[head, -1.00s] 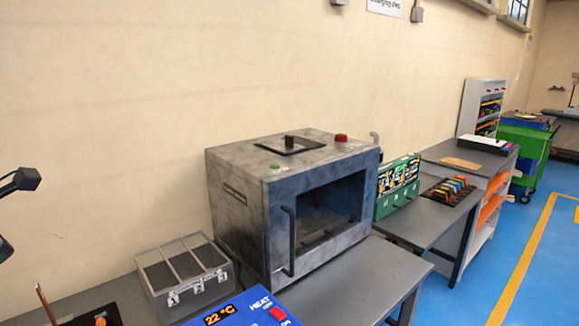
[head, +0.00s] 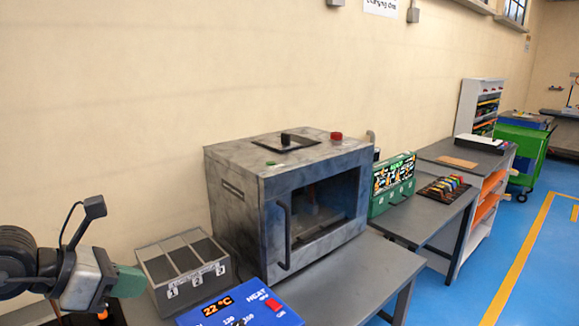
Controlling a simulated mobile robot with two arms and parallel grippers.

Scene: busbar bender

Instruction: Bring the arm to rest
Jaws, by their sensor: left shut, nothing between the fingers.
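My left arm comes in from the left edge, and its left gripper (head: 128,281) shows at the lower left. Its greenish fingers are together with nothing seen between them. They point right, in front of the left end of a grey three-compartment bin (head: 220,269), and I cannot tell whether they touch it. My right gripper is out of view.
A grey box machine (head: 238,188) with a dark window stands on the table (head: 355,280). A blue heat controller (head: 272,293) reading 22 °C sits in front. Blue floor lies at right.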

